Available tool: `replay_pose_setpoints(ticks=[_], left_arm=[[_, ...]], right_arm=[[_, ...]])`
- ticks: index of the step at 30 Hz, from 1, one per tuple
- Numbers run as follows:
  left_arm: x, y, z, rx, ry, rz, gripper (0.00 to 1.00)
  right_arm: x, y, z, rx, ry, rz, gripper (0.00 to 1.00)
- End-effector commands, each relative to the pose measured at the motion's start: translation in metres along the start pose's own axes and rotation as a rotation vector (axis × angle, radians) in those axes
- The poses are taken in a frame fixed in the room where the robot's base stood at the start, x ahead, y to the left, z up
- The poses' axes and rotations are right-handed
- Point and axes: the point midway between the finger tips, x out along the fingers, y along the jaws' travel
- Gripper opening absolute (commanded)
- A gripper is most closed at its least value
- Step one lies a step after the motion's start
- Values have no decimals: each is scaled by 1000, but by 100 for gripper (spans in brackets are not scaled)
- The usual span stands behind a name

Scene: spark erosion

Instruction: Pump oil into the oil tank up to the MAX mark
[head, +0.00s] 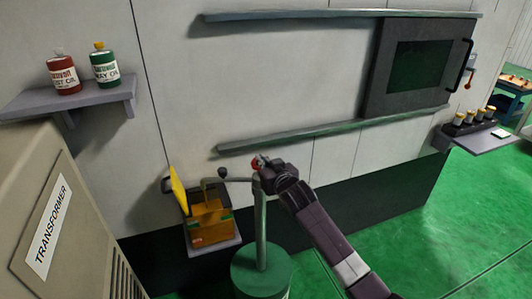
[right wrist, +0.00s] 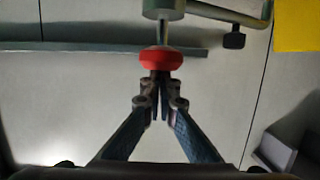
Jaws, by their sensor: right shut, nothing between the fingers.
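A hand pump has a green drum (head: 262,270), a grey upright pipe (head: 261,225) and a red knob (head: 255,163) on top. Its spout (head: 235,179) reaches left over the orange oil tank (head: 209,220), whose yellow lid (head: 178,188) stands open. The oil level and MAX mark are too small to read. My right gripper (head: 266,165) is at the knob. In the right wrist view, my closed fingertips (right wrist: 160,82) are right against or just short of the red knob (right wrist: 162,59), with nothing between them; contact cannot be told. My left gripper is not in view.
Red (head: 64,75) and green (head: 104,66) oil bottles stand on a wall shelf (head: 75,99) at left. A beige transformer cabinet (head: 85,240) fills the lower left. A dark sliding door (head: 418,65) and rails are behind. A right shelf (head: 485,142) holds several yellow-capped items.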

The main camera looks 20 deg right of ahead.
Motion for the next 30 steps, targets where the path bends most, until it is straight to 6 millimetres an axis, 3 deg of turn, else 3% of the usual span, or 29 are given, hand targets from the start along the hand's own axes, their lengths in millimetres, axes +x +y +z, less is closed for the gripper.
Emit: replay_pose_setpoints(ticks=[2, 9, 11, 24, 30], left_arm=[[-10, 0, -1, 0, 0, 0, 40], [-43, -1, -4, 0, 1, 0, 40], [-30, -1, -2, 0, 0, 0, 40], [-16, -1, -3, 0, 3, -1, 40], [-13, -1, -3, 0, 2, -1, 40]], right_arm=[[-1, 1, -2, 1, -16, 2, 0], [-4, 6, -44, 0, -6, 2, 0], [-12, 5, -32, -1, -6, 1, 0], [-78, 5, -38, -1, 4, 0, 0], [-97, 5, -39, -1, 4, 1, 0]])
